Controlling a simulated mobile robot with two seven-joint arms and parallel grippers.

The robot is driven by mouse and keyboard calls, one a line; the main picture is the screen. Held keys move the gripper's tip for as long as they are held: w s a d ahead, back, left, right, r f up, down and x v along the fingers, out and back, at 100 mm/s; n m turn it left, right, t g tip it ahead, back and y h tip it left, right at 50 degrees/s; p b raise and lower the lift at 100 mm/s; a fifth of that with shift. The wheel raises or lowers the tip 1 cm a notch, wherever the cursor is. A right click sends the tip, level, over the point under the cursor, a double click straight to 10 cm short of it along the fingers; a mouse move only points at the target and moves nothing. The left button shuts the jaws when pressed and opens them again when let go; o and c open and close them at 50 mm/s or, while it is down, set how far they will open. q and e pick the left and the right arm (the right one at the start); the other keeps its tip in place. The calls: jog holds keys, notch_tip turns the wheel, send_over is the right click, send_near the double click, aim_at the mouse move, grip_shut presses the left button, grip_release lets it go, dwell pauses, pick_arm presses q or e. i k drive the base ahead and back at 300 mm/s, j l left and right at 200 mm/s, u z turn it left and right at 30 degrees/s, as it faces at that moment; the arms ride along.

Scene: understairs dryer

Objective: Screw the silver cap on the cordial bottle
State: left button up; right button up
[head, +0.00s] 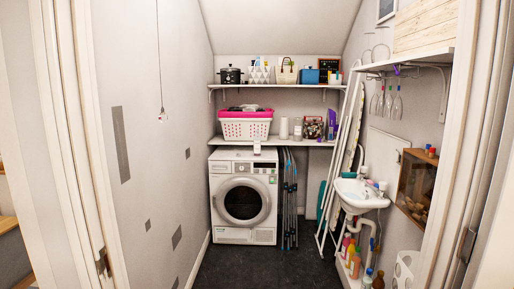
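I cannot pick out a silver cap or say which bottle is the cordial bottle; things are small from this distance. Several coloured bottles (356,264) stand low at the right, below the sink. A clear container (298,129) stands on the middle shelf at the back. Neither of my grippers shows in this view.
I face a narrow room through a doorway. A white dryer (243,198) stands at the back, under shelves with a pink and white basket (245,124). Folded poles lean beside it. A white sink (360,193) juts from the right wall. The dark floor (262,268) is clear in the middle.

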aim_at(257, 138)
jog(key=i+l+u, duration=0.1)
jog(key=i, duration=0.45)
jog(key=i+l, duration=0.15)
jog(key=i, duration=0.35)
jog(key=i+l+u, duration=0.15)
jog(key=i, duration=0.4)
jog(key=i+l+u, duration=0.1)
jog(key=i, duration=0.4)
jog(key=i+l, duration=0.3)
jog(key=i, duration=0.25)
jog(key=i+l+u, duration=0.15)
jog(key=i, duration=0.35)
jog(key=i+l+u, duration=0.1)
jog(key=i+u, duration=0.15)
jog(key=u, duration=0.15)
jog(key=i+l+u, duration=0.15)
jog(key=u, duration=0.3)
jog(key=i+l+u, duration=0.3)
jog(key=i+l, duration=1.15)
jog(key=l, duration=0.1)
